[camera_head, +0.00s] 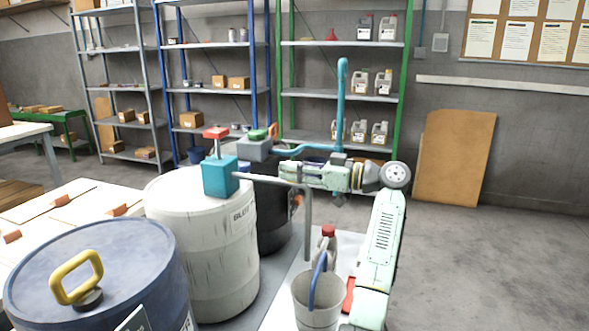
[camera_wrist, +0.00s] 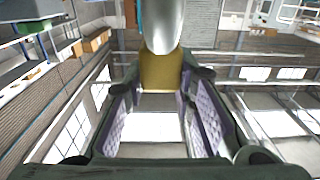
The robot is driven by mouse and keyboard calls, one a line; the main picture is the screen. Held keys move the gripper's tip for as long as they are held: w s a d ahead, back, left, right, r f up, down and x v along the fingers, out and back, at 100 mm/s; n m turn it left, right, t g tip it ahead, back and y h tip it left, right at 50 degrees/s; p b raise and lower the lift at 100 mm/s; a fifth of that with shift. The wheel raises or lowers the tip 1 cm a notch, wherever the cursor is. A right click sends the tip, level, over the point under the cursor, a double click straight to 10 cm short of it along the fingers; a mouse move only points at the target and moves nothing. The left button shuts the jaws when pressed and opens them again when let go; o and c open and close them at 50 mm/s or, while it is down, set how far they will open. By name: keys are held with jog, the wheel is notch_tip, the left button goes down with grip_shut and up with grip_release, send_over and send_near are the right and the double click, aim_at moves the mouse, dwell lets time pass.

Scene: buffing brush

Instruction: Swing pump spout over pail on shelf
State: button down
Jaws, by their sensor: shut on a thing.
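A teal pump (camera_head: 220,176) with a red handle stands on top of the white drum (camera_head: 190,240). Its grey spout (camera_head: 308,225) runs right from the pump and bends downward. The spout's lower end shows just above the far side of the pail's rim in the picture; its depth relative to the pail is hard to tell. The grey pail (camera_head: 316,308) with a blue handle stands on a pale shelf (camera_head: 280,300). My gripper (camera_head: 308,178) is at the spout's bend, shut on it. In the wrist view, the silvery spout (camera_wrist: 163,25) lies at my fingertips (camera_wrist: 163,72).
A bottle with a red cap (camera_head: 328,232) stands behind the pail, and a red item (camera_head: 349,295) lies right of it. A dark drum (camera_head: 273,222) with another pump stands behind the white one. A blue drum (camera_head: 95,265) is front left. Floor at right is clear.

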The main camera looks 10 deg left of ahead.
jog(key=shift+w, duration=0.15)
jog(key=c, duration=1.3)
grip_release()
jog(key=d, duration=0.8)
jog(key=s+d, duration=0.1)
jog(key=d, duration=0.3)
